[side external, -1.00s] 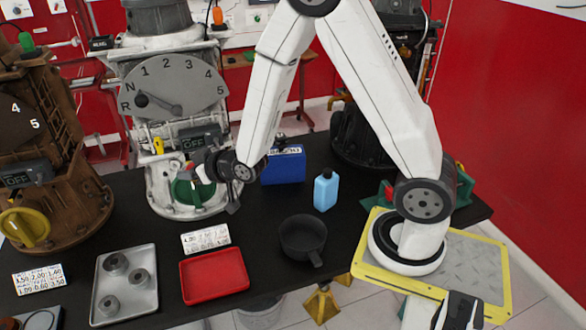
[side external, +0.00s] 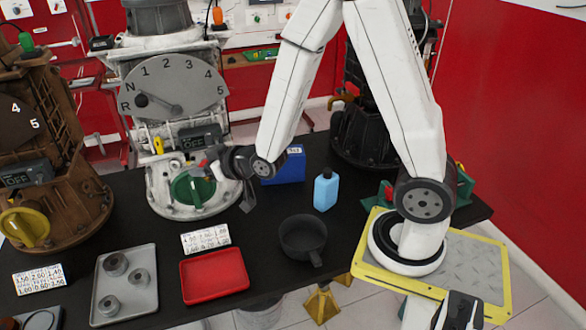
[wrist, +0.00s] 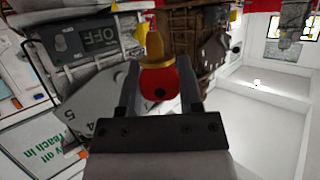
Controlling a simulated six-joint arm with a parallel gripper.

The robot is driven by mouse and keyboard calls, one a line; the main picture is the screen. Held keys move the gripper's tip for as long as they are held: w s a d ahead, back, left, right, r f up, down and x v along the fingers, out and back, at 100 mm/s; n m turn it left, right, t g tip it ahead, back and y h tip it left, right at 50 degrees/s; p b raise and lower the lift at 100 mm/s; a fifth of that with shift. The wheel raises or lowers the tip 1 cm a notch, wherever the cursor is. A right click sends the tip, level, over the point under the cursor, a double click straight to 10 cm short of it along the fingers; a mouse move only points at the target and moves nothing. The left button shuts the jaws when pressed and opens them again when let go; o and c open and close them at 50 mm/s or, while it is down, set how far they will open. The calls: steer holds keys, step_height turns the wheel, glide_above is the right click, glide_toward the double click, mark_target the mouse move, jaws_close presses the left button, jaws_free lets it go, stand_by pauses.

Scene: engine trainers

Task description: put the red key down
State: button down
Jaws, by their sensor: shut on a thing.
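My gripper (wrist: 158,80) is shut on the red key (wrist: 160,90). In the wrist view the key's round red head with a dark hole sits between the two fingers, and its brass-coloured shaft points up beyond them. In the side view my gripper (side external: 215,158) is in front of the white engine (side external: 150,110), near its OFF display and above the green knob (side external: 190,188). The red key shows there only as a small red spot (side external: 203,163), largely hidden by the gripper.
On the black table are an empty red tray (side external: 214,271), a grey tray (side external: 104,300) with metal rings, a dark pan (side external: 302,238), a light blue bottle (side external: 325,190) and a blue box (side external: 286,172). A brown engine (side external: 45,150) stands at left. Bare table lies between pan and engine.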

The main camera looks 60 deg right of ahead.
stand_by(0.7)
steer(key=shift+s+a+f, duration=0.1)
steer(key=shift+a+f, duration=0.1)
steer(key=shift+f, duration=0.45)
steer(key=s+d+f+m+g+h, duration=0.1)
steer(key=s+f+m+g+h, duration=0.2)
steer(key=s+f+m+h, duration=0.4)
steer(key=shift+s+d+f+m+h, duration=0.4)
steer(key=shift+s+f+h, duration=0.4)
steer(key=shift+s+f, duration=2)
steer(key=shift+w+f, duration=0.45)
steer(key=shift+f, duration=0.05)
steer(key=shift+f, duration=2.85)
steer(key=shift+f, duration=1.9)
